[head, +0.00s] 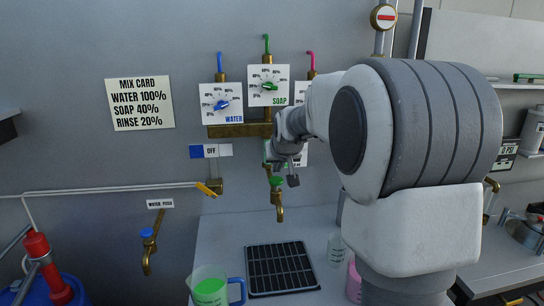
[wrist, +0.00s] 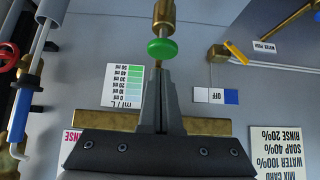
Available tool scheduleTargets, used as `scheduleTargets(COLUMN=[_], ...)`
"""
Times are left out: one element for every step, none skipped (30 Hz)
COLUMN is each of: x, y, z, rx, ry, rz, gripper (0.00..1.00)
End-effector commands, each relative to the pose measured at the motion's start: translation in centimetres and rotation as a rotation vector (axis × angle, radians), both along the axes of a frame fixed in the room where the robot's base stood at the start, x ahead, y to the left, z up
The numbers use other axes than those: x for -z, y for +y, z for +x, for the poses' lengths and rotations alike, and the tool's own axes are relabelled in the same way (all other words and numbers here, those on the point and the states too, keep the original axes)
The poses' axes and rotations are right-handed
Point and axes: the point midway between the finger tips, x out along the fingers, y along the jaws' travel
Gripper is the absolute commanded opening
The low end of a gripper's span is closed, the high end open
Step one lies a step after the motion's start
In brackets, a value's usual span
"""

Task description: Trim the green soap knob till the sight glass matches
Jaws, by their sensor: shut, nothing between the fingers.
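The green soap knob (head: 267,87) sits on the white SOAP dial plate (head: 281,97), in the head view, between the blue WATER knob (head: 221,105) and a pink-piped dial partly hidden by my arm. My gripper (wrist: 158,72) is shut and empty. Its tips are beside a round green tap handle (wrist: 162,49) on a brass spout, which also shows in the head view (head: 277,181). I cannot tell whether they touch. A green-shaded ml/L colour card (wrist: 122,85) is on the wall left of the fingers in the wrist view. I cannot make out a sight glass.
A mix card (head: 140,104) reads water 100%, soap 40%, rinse 20%. A clear jug with green liquid (head: 209,291) stands by a black drain grid (head: 281,268). A yellow lever (head: 206,189) is left of the spout, below an OFF plate (head: 211,151). A blue-handled tap (head: 147,233) is further left.

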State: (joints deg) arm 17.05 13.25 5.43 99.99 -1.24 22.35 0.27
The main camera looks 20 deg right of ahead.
Motion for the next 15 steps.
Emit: scheduleTargets(x=[0.7,0.9,1.2,1.4,1.5,1.6,1.7,1.7,1.7,1.7,1.7,1.7,1.7,1.7,1.7], y=[0.0,0.0,0.0,0.0,0.0,0.0,0.0,0.0,0.0,0.0,0.0,0.0,0.0,0.0,0.0], z=[0.0,0.0,0.0,0.0,0.0,0.0,0.0,0.0,0.0,0.0,0.0,0.0,0.0,0.0,0.0], rx=[0.000,0.000,0.000,-0.001,-0.001,-0.001,-0.001,-0.001,-0.001,-0.001,-0.001,-0.001,-0.001,-0.001,-0.001], ry=[0.002,0.001,0.001,0.001,0.001,0.001,0.000,0.000,0.000,0.000,0.000,0.000,0.000,0.000,0.000], rz=[0.000,0.000,0.000,0.000,0.000,0.000,-0.001,-0.001,-0.001,-0.001,-0.001,-0.001,-0.001,-0.001,-0.001], gripper=[0.00,0.00,0.00,0.00,0.00,0.00,0.00,0.00,0.00,0.00,0.00,0.00,0.00,0.00,0.00])
